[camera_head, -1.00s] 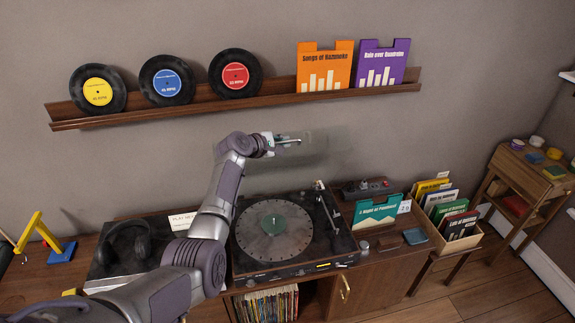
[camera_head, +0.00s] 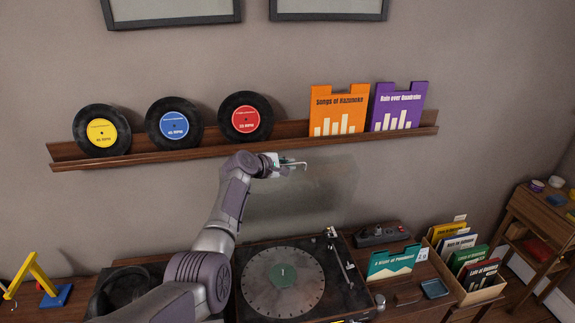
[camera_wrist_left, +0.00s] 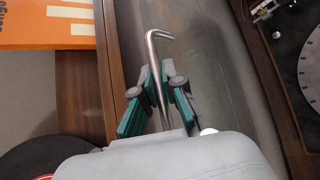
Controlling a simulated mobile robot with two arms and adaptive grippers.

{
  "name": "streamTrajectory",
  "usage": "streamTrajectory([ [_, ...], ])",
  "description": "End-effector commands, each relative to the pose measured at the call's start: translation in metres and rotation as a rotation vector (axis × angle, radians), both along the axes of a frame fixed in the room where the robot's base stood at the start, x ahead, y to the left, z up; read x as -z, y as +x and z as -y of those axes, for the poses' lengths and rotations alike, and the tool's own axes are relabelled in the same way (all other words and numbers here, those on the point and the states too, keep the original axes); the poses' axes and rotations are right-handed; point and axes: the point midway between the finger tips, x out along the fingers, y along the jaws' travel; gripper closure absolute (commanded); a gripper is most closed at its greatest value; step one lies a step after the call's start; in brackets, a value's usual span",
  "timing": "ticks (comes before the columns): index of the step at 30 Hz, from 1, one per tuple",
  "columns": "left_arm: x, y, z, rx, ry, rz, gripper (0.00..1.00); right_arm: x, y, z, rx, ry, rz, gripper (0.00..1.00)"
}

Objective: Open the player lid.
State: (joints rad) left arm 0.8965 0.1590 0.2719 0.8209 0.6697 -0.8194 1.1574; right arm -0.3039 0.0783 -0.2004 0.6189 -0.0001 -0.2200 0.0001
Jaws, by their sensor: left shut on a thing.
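The record player (camera_head: 290,275) stands on the cabinet below my arm, its grey platter uncovered. Its see-through lid (camera_head: 318,195) stands raised behind the platter, in front of the wall; it is faint and its edges are hard to make out. My left gripper (camera_head: 284,165) is at the lid's upper left, just under the wall shelf. It is shut on a thin bent metal rod (camera_wrist_left: 157,75), whose hooked end sticks out past the green fingers in the left wrist view. I cannot tell whether the rod touches the lid. My right gripper is not in view.
The wall shelf (camera_head: 270,139) with records and two sleeves is close above my left gripper. Headphones (camera_head: 122,292) lie left of the player. A teal sleeve (camera_head: 392,262) and a crate of sleeves (camera_head: 482,290) stand at the right.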

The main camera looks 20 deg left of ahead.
Motion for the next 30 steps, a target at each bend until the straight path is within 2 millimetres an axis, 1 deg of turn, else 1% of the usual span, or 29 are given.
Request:
streamTrajectory([
  [1,0.001,0.000,0.000,0.000,0.001,-0.001,1.00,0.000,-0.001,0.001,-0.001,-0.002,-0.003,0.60],
  [2,0.001,0.000,0.000,0.000,0.001,-0.001,0.88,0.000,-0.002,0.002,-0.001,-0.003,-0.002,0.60],
  [3,0.001,0.000,0.000,0.000,0.001,-0.001,0.81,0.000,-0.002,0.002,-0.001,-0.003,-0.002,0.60],
  [4,0.000,0.000,0.000,0.000,0.001,-0.001,0.79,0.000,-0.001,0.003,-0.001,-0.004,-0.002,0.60],
  [10,0.001,0.000,0.000,0.000,0.000,-0.001,0.79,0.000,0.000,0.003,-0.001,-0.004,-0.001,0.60],
  [13,0.000,-0.001,0.000,0.000,0.000,-0.001,0.79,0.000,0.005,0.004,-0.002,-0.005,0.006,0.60],
  [17,-0.002,-0.005,-0.002,-0.002,0.000,0.002,0.79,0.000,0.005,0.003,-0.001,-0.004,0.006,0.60],
  [23,-0.010,-0.023,-0.007,-0.001,0.002,0.003,0.79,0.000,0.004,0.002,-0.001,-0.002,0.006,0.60],
  [30,-0.027,-0.058,-0.018,-0.002,0.002,0.003,0.79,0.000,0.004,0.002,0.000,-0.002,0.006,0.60],
])
